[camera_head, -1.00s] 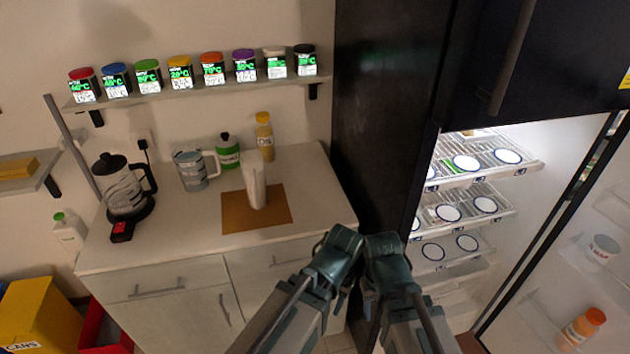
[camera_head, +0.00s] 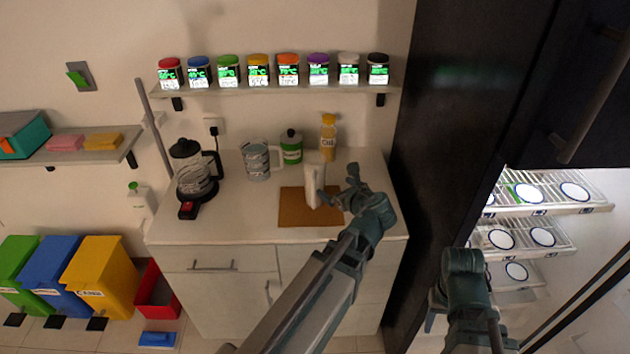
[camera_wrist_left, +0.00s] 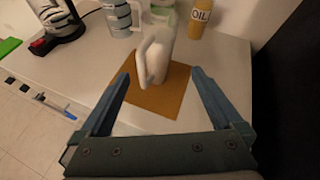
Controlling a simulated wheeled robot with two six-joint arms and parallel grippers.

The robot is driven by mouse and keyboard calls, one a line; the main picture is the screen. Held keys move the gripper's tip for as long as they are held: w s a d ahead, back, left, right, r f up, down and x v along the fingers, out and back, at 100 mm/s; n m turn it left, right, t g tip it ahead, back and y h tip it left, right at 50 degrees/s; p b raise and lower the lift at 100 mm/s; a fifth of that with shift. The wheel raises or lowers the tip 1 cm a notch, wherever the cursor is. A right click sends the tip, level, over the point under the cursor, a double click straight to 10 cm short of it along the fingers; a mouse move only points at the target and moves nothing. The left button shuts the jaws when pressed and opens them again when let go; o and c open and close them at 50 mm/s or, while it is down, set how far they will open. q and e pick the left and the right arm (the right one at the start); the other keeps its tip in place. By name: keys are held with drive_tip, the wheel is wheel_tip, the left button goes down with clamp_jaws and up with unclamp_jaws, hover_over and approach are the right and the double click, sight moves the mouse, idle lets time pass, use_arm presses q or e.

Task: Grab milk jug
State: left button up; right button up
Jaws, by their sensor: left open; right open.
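The milk jug is a tall white jug (camera_head: 312,186) standing upright on a brown mat (camera_head: 296,214) on the counter. In the left wrist view the white jug (camera_wrist_left: 158,52) shows its handle facing the camera side, between and beyond the two fingers. My left gripper (camera_head: 350,182) is open just right of the jug in the head view, apart from it as far as I can tell. Its spread fingers also show in the left wrist view (camera_wrist_left: 161,78), with nothing between the tips. My right gripper (camera_head: 440,308) hangs low in front of the fridge, holding nothing visible.
A patterned grey jug (camera_head: 257,161), a green container (camera_head: 291,148) and an oil bottle (camera_head: 328,138) stand behind the mat. A coffee maker (camera_head: 193,173) is at the left. A shelf (camera_head: 275,88) with several spice jars runs above. The dark fridge side (camera_head: 440,120) bounds the counter's right.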

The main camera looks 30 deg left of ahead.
sight(319, 169)
use_arm(q)
drive_tip(key=w+a+b, duration=0.1)
drive_tip(key=a, duration=0.1)
drive_tip(key=w+a+m+b, duration=0.1)
drive_tip(key=w+a, duration=0.1)
drive_tip(key=w+a+f+m, duration=0.1)
drive_tip(key=w+a, duration=0.1)
drive_tip(key=shift+a+t+y+b, duration=0.25)
drive_tip(key=shift+t+y+b, duration=0.05)
drive_tip(key=shift+y+b, duration=0.1)
drive_tip(key=shift+w+a+f, duration=0.2)
drive_tip(key=shift+w+a, duration=0.2)
drive_tip(key=shift+a, duration=0.15)
drive_tip(key=b+x, duration=0.2)
drive_tip(key=x, duration=0.3)
drive_tip(key=shift+w+a, duration=0.1)
drive_tip(key=shift+a, duration=0.05)
drive_tip(key=shift+c, duration=0.2)
clamp_jaws()
